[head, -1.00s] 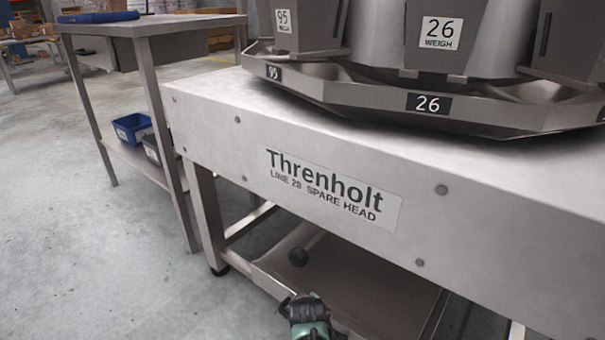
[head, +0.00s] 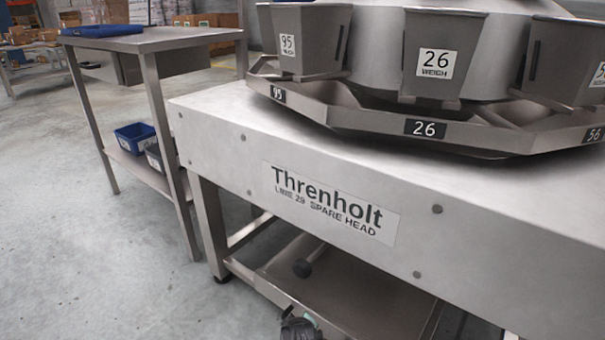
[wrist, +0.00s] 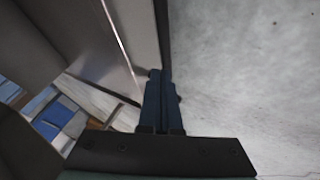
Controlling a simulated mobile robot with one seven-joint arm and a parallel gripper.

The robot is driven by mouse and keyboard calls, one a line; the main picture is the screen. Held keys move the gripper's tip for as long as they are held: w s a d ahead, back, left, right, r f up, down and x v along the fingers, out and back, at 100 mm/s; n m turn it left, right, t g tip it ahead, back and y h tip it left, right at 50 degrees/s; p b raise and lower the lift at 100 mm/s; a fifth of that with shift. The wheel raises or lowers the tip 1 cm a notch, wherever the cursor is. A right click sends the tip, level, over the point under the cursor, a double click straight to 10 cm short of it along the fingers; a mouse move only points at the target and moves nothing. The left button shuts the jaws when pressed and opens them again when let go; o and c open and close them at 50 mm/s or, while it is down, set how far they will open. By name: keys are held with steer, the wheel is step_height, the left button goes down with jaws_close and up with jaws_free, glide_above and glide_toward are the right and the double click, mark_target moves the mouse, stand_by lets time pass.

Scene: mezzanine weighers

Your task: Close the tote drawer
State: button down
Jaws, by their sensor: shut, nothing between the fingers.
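A box-like metal unit (head: 130,68), which may be the tote drawer, hangs under the top of the side table at the far left of the head view. How far it stands open cannot be told. My gripper (wrist: 160,76) is shut and empty in the wrist view. Its dark blue fingertips are close beside the lower end of a grey metal panel (wrist: 138,35); contact cannot be told. Which piece of furniture the panel belongs to is unclear. In the head view only a dark piece of my arm shows at the bottom edge, and the fingertips are hidden.
A blue bin (head: 130,137) sits on the side table's lower shelf. Floor (head: 80,270) at left is clear.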

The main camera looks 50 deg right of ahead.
steer(key=p+v, duration=0.6)
steer(key=v, duration=0.2)
steer(key=shift+a, duration=0.15)
